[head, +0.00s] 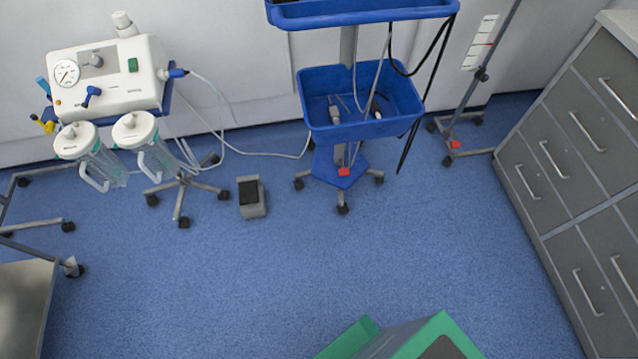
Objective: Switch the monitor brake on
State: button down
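No monitor screen shows in the head view. A blue wheeled cart (343,118) stands near the wall, with an upper tray cut off by the top edge. A small red tab (344,172) sits low on its blue base (341,181), between the casters; I cannot tell its position as on or off. Another small red tab (455,144) is on the foot of the pole stand to the right. I cannot tell for certain which one is the monitor brake. My gripper is not in view.
A suction unit (108,78) with two jars stands on casters at left, beside a foot pedal (252,197). Cables hang over the cart and run to the suction unit. Grey drawers (560,155) line the right. The blue floor (300,265) in the middle is clear.

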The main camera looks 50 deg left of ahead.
aim_at(343, 171)
jog(key=z, duration=0.05)
jog(key=k, duration=1.65)
jog(key=u, duration=1.55)
jog(key=i, duration=1)
jog(key=z, duration=0.05)
